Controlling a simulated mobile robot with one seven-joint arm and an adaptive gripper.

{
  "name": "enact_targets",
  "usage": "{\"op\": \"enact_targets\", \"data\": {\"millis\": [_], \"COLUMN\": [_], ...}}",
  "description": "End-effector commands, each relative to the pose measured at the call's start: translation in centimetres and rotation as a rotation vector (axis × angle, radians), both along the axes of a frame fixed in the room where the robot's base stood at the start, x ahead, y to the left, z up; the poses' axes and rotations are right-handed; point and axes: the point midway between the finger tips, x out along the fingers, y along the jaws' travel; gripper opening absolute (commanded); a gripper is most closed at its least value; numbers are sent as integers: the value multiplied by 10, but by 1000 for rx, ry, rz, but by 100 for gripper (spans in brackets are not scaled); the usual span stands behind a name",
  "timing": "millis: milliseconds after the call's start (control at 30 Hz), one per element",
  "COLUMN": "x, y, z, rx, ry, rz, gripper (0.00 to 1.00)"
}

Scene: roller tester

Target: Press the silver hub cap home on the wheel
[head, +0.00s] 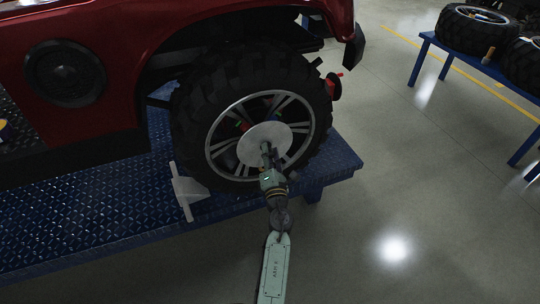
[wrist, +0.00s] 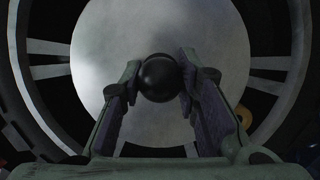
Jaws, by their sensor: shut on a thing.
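The silver hub cap (head: 258,137) is a round flat disc in front of the middle of the wheel (head: 222,150) in the head view. In the wrist view the hub cap (wrist: 215,45) fills the centre, with a dark round knob (wrist: 160,77) on its face. My gripper (head: 266,150) is shut on the knob, one finger on each side; it also shows in the wrist view (wrist: 160,82). The wheel's silver spokes reach out from behind the disc. Whether the cap is fully seated or stands off the wheel I cannot tell.
The wheel is on a red vehicle (head: 120,60) above a blue tread-plate platform (head: 90,225). A light grey bracket (head: 185,190) stands at the tyre's lower left. A blue table (head: 425,38) with spare tyres (head: 470,30) is at right. The floor between is clear.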

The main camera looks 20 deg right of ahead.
Motion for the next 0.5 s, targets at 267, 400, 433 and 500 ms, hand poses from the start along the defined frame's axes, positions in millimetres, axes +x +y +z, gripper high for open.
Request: {"op": "enact_targets", "data": {"millis": [267,400,433,500], "x": [9,13,14,16], "y": [0,1,1,1], "z": [1,1,1,1], "rx": [-1,0,0,0], "ry": [-2,-2,-2,-2], "rz": [2,1,1,1], "gripper": [0,0,0,0]}}
